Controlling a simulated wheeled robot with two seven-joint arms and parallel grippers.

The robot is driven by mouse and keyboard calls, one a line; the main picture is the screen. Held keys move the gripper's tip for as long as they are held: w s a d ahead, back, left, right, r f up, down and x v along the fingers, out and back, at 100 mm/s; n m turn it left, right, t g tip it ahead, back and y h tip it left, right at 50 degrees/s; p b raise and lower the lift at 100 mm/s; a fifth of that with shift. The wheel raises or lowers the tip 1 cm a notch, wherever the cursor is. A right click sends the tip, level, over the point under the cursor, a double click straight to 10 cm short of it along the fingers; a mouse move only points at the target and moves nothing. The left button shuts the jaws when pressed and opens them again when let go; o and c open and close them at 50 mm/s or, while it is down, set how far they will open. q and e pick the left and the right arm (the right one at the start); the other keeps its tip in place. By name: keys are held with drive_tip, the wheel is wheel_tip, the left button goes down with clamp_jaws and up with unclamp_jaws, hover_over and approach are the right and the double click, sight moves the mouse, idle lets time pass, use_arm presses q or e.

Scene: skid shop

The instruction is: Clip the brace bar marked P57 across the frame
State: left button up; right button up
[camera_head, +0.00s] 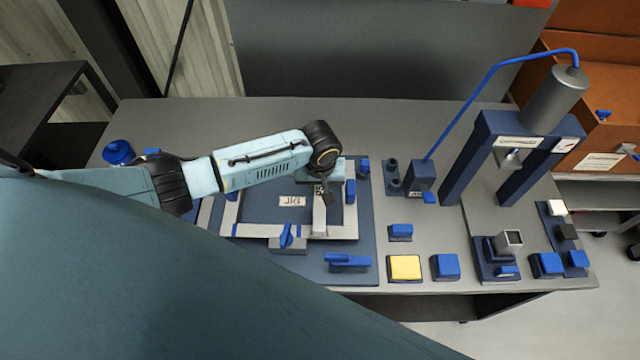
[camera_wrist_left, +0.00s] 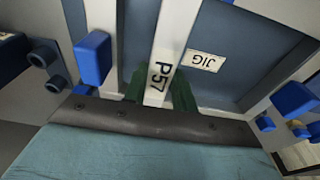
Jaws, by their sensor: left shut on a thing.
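The brace bar marked P57 (camera_wrist_left: 163,60) is a pale bar with black lettering. It also shows in the head view (camera_head: 319,218), partly hidden by my left gripper. My left gripper (camera_head: 325,192) is shut on the bar; in the left wrist view its dark green fingers (camera_wrist_left: 160,92) sit on either side of it. The bar lies over the pale grey frame (camera_head: 262,230) on the dark blue jig board (camera_head: 368,222), running from the back towards the front. I cannot tell whether it touches the frame. The right gripper is not in view.
A JIG label (camera_head: 291,201) lies inside the frame. Blue clamps stand around it, one at the front (camera_head: 286,236) and one at the right (camera_head: 350,191). A yellow button (camera_head: 405,267) and a blue press (camera_head: 525,125) stand to the right. The bench's back strip is clear.

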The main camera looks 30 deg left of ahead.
use_arm(q)
drive_tip(key=shift+f, duration=0.25)
idle(0.5)
drive_tip(key=o, duration=1.5)
drive_tip(key=shift+p, duration=0.3)
wheel_tip(320, 180, up, 3)
drive_tip(key=p, duration=0.3)
drive_tip(key=shift+f, duration=0.2)
drive_tip(key=shift+r+p, duration=1.1)
drive_tip(key=shift+r, duration=1.1)
